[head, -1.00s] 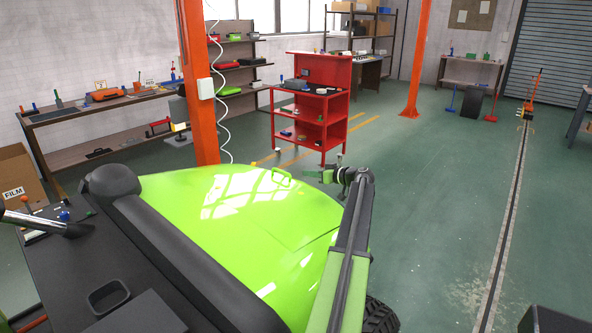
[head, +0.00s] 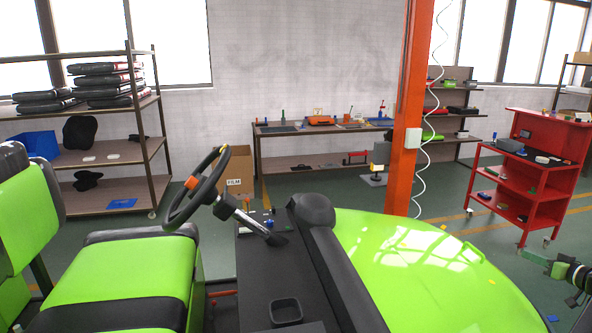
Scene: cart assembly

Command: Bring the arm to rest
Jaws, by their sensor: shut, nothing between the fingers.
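My arm reaches in at the right edge of the head view, and most of it is outside the picture. My gripper (head: 530,256) is shut and empty.
The cart's black steering wheel (head: 190,190), green seat (head: 125,270) and black dash (head: 262,285) fill the lower left and middle. An orange post (head: 406,130) stands behind the hood. A shelf (head: 100,198) with black seat parts is at left, a workbench (head: 330,131) at the back.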

